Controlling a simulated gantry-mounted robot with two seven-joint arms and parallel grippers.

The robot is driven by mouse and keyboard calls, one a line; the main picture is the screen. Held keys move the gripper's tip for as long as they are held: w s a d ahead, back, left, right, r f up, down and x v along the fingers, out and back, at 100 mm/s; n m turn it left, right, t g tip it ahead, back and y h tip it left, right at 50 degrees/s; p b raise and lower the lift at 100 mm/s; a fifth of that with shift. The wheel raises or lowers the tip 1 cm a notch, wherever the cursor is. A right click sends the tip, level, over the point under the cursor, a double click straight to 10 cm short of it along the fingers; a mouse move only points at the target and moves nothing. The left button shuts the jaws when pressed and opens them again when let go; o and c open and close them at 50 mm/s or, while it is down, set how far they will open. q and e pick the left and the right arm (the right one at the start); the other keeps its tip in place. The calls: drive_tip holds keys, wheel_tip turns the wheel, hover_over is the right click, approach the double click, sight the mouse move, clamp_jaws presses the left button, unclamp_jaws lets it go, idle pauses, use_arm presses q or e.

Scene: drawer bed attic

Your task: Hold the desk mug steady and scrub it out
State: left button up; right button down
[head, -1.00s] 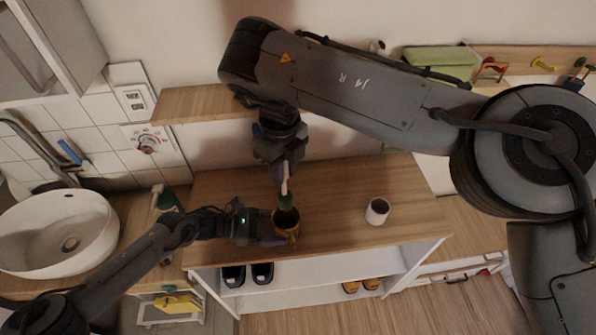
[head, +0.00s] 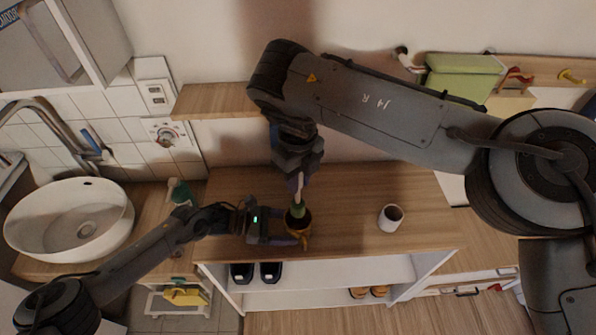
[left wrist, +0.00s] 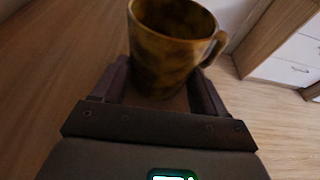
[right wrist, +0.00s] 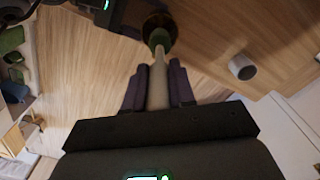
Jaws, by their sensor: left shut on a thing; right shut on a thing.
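The desk mug (head: 305,232) is brown and yellow mottled, with a handle, and stands upright at the front of the wooden top. It shows large in the left wrist view (left wrist: 168,52). My left gripper (head: 284,238) is shut on it, one finger on each side. My right gripper (head: 298,183) is above the mug, shut on the pale handle of a scrub brush (right wrist: 158,88). The brush's green lower part (right wrist: 158,38) is at the mug's mouth. The tip is hidden inside or behind the rim, and the mug's inner bottom is hidden.
A white cup (head: 391,218) with dark contents stands to the right on the wooden top (head: 350,190). Shoes (head: 257,272) sit on the shelf below. The top between mug and cup is clear.

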sight(298, 204)
drive_tip(key=shift+f, duration=3.15)
drive_tip(key=shift+s+f, duration=0.1)
drive_tip(key=shift+s, duration=0.05)
